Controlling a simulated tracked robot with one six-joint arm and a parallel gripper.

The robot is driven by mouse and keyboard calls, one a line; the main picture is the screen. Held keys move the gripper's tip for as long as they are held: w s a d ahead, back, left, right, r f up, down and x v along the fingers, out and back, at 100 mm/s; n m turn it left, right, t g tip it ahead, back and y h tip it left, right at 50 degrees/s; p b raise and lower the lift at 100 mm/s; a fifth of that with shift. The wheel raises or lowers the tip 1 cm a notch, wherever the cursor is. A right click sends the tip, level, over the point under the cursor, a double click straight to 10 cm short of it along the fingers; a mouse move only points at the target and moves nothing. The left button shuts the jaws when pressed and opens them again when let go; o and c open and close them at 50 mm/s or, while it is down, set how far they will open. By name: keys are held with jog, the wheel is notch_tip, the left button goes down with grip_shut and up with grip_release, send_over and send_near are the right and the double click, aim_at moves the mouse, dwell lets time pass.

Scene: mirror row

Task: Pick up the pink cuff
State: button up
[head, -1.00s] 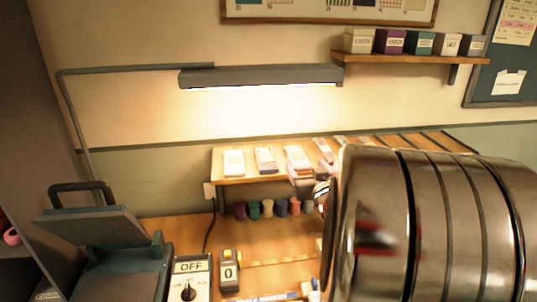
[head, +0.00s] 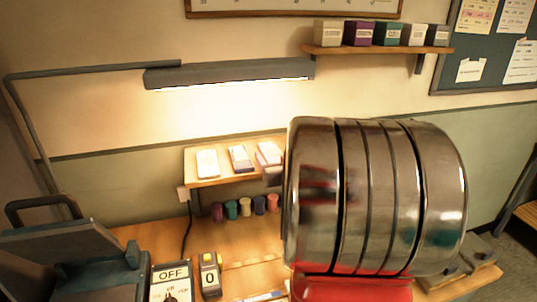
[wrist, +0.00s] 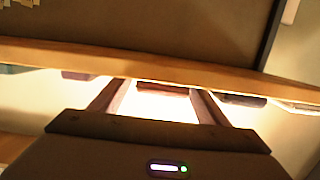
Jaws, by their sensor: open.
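I cannot make out the pink cuff in either current view. A small pink spool-like thing (head: 272,202) stands at the right end of a row of coloured spools under the small shelf in the head view; I cannot tell that it is a cuff. My gripper (wrist: 157,98) is open in the wrist view, its two fingers apart with nothing held between them. A wooden edge (wrist: 150,62) crosses the view just beyond the fingertips. In the head view a large shiny banded cylinder, part of my arm, hides the right of the bench and most of the gripper.
A small wooden shelf (head: 196,184) holds white-topped packets. A switch box (head: 171,280) and a yellow-and-grey counter (head: 210,275) stand on the bench, beside a dark hinged press (head: 75,255). A lamp bar (head: 230,72) hangs above. A wall shelf (head: 375,49) holds several boxes.

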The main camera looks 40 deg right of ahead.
jog(key=shift+c, duration=0.4)
jog(key=c, duration=1.1)
